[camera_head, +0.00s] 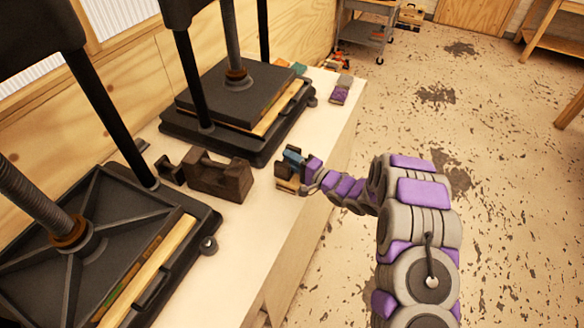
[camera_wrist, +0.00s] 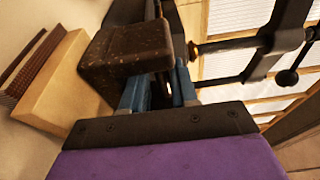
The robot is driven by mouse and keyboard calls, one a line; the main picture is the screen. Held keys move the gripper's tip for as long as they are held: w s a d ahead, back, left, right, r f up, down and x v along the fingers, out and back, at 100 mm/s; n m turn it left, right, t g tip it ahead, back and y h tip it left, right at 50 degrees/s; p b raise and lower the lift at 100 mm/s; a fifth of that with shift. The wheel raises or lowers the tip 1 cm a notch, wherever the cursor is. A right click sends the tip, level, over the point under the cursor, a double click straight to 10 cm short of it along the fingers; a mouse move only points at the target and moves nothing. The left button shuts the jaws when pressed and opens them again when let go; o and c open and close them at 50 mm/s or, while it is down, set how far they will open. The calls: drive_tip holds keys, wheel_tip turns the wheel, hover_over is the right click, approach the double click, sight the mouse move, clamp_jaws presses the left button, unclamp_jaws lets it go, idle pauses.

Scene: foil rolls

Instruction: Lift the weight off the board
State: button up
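A dark brown, rough weight (camera_wrist: 130,52) fills the upper middle of the wrist view. It borders a pale wooden board (camera_wrist: 65,82), edged with reddish-brown strips. In the head view the board's pale edge (camera_head: 287,186) shows at the bench edge, just under my gripper (camera_head: 290,160). My gripper's blue fingers (camera_wrist: 157,92) are at the weight. The weight covers the tip of the left finger, and a dark part shows in the narrow gap between the fingers. I cannot tell whether the fingers press on it. The weight appears to rest against the board.
A larger rusty brown block (camera_head: 222,180) stands left of my gripper. Two black screw presses (camera_head: 190,128) (camera_head: 75,245) stand along the bench (camera_head: 245,235). Purple and grey pieces (camera_head: 340,92) lie at the far bench end.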

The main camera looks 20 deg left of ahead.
drive_tip(key=shift+d+r, duration=0.2)
drive_tip(key=shift+d, duration=0.55)
drive_tip(key=shift+c, duration=1.4)
drive_tip(key=shift+w+a, duration=0.1)
drive_tip(key=shift+a, duration=0.1)
drive_tip(key=shift+c, duration=0.8)
drive_tip(key=shift+a+f, duration=0.2)
drive_tip(key=shift+a, duration=0.55)
drive_tip(key=shift+a+f, duration=0.15)
drive_tip(key=shift+a, duration=0.55)
clamp_jaws()
drive_tip(key=shift+d+r, duration=0.25)
drive_tip(key=shift+d, duration=0.95)
drive_tip(key=shift+a+f, duration=0.15)
drive_tip(key=shift+a, duration=0.6)
drive_tip(key=shift+d, duration=0.15)
drive_tip(key=shift+d, duration=0.15)
